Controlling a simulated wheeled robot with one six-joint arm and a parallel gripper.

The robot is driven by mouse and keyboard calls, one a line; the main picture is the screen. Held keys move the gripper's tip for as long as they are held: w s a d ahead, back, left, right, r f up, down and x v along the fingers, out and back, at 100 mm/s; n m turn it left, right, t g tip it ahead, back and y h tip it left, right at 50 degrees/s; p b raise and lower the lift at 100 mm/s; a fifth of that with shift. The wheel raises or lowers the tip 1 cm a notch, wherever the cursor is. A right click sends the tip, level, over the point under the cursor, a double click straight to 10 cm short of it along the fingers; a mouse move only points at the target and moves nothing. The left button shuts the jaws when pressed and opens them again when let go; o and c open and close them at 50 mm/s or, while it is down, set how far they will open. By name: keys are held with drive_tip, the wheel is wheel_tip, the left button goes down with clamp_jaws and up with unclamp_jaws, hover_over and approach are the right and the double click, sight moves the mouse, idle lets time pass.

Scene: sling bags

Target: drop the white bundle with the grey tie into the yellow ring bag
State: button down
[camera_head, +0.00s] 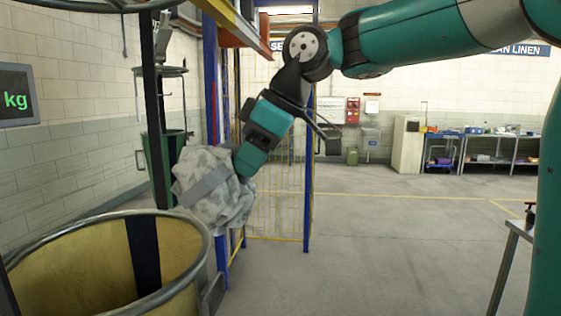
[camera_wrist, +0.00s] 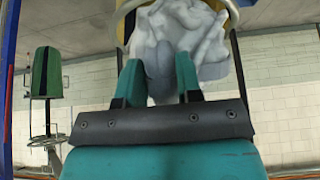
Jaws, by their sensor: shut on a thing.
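The white bundle with the grey tie (camera_head: 210,187) hangs in the air in the head view, tilted, with the grey band across it. My gripper (camera_head: 243,172) is shut on its right side. In the wrist view the bundle (camera_wrist: 180,40) sits between and beyond my two fingers (camera_wrist: 160,85). The yellow ring bag (camera_head: 185,262) stands open at the lower left of the head view, under a metal ring. The bundle is beyond and above the right part of its rim in the picture. The bag's bottom is hidden.
A green ring bag (camera_head: 163,160) hangs behind, left of the bundle. A blue post (camera_head: 308,170) and yellow mesh (camera_head: 275,190) stand behind my gripper. A scale display (camera_head: 17,95) is at far left. A table (camera_head: 515,235) is at right; the middle floor is clear.

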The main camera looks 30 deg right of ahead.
drive_tip(key=w+a+f+p, duration=0.1)
drive_tip(key=w+a+p, duration=0.4)
drive_tip(key=w+a, duration=0.8)
drive_tip(key=shift+w+a+f, duration=0.4)
drive_tip(key=shift+a, duration=2)
drive_tip(key=c, duration=0.7)
unclamp_jaws()
drive_tip(key=shift+f, duration=0.15)
drive_tip(key=v, duration=1.2)
drive_tip(key=s+d+f+m+g+b, duration=0.1)
drive_tip(key=s+d+f+b, duration=0.1)
drive_tip(key=s+f, duration=0.8)
drive_tip(key=s+d+f+m+g+b, duration=0.1)
drive_tip(key=s+f+b, duration=0.4)
drive_tip(key=s+f, duration=0.5)
drive_tip(key=s+d+f+m+g+b, duration=0.1)
drive_tip(key=s+d+f+b, duration=0.3)
drive_tip(key=s+f, duration=0.5)
drive_tip(key=shift+s+d+f+g+h, duration=0.1)
drive_tip(key=shift+s+f+g+h, duration=0.1)
drive_tip(key=shift+f, duration=0.3)
drive_tip(key=shift+s+f+g+h, duration=0.1)
drive_tip(key=shift+s+f, duration=0.1)
drive_tip(key=shift+f, duration=0.3)
